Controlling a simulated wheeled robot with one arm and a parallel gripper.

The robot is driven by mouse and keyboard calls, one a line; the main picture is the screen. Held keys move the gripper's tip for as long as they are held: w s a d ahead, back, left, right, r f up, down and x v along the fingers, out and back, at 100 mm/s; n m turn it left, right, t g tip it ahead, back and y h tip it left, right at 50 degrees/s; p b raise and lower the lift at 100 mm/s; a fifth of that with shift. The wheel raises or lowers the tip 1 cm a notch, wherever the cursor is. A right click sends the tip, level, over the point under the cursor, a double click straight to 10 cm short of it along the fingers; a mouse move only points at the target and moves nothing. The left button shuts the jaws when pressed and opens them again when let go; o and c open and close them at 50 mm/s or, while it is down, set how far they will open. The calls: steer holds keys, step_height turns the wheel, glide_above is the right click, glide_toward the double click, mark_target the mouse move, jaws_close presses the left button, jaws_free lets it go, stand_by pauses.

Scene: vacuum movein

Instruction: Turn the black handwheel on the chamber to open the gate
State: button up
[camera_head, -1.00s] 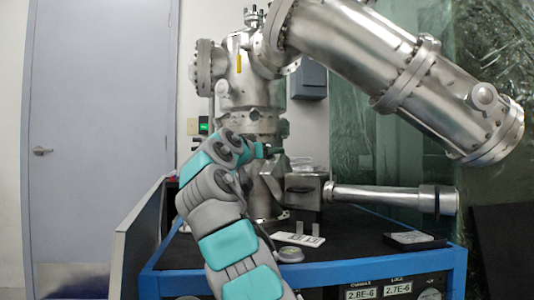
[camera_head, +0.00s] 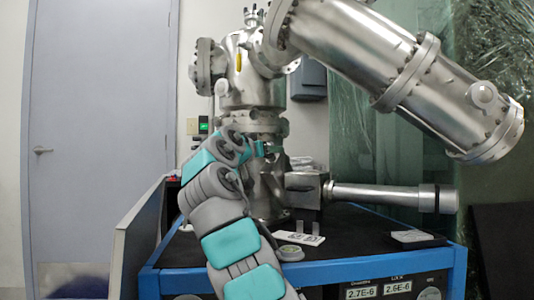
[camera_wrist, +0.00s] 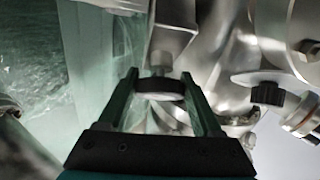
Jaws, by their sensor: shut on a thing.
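The chamber (camera_head: 250,85) is a tall bare-metal vessel with bolted flanges, standing on a black-topped cart in the head view. My gripper (camera_head: 272,148) is at its lower front, just below a bolted flange. In the wrist view the black handwheel (camera_wrist: 160,84) sits between the two fingers of my gripper (camera_wrist: 160,76), on a short metal stem. The fingers are shut on its rim from both sides. The handwheel is mostly hidden in the head view behind my wrist and fingers. The gate itself cannot be made out.
A long metal tube (camera_head: 400,80) slants out over the right side. A thinner horizontal tube (camera_head: 385,196) juts right, low over the cart. The blue cart edge (camera_head: 335,273) runs along the front. Another black knob (camera_wrist: 267,93) shows at right in the wrist view.

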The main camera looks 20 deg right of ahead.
steer(key=shift+s+n+t+y+b, duration=0.1)
steer(key=shift+n+t+y+b, duration=0.5)
steer(key=shift+n, duration=0.5)
steer(key=shift+f+n+y, duration=0.1)
steer(key=shift+n+y, duration=0.3)
steer(key=shift+n, duration=0.4)
steer(key=shift+n+t+y, duration=0.6)
steer(key=shift+n+y, duration=0.2)
steer(key=shift+n, duration=0.1)
steer(key=shift+r+n+y+p, duration=0.3)
steer(key=shift+p, duration=0.25)
steer(key=shift+f+n+p, duration=0.1)
steer(key=shift+n+p, duration=0.2)
steer(key=shift+p, duration=0.1)
steer(key=shift+r+n+t+y+p, duration=0.3)
steer(key=shift+n+y+p, duration=0.5)
steer(key=shift+p, duration=0.45)
steer(key=n+y+p, duration=0.1)
steer(key=p, duration=0.2)
steer(key=n+y+p, duration=0.1)
steer(key=n+p, duration=0.1)
steer(key=p, duration=0.1)
steer(key=shift+f+y, duration=0.2)
steer(key=shift+y, duration=0.1)
steer(key=shift+f+n+p, duration=0.15)
steer(key=shift+n+p, duration=0.25)
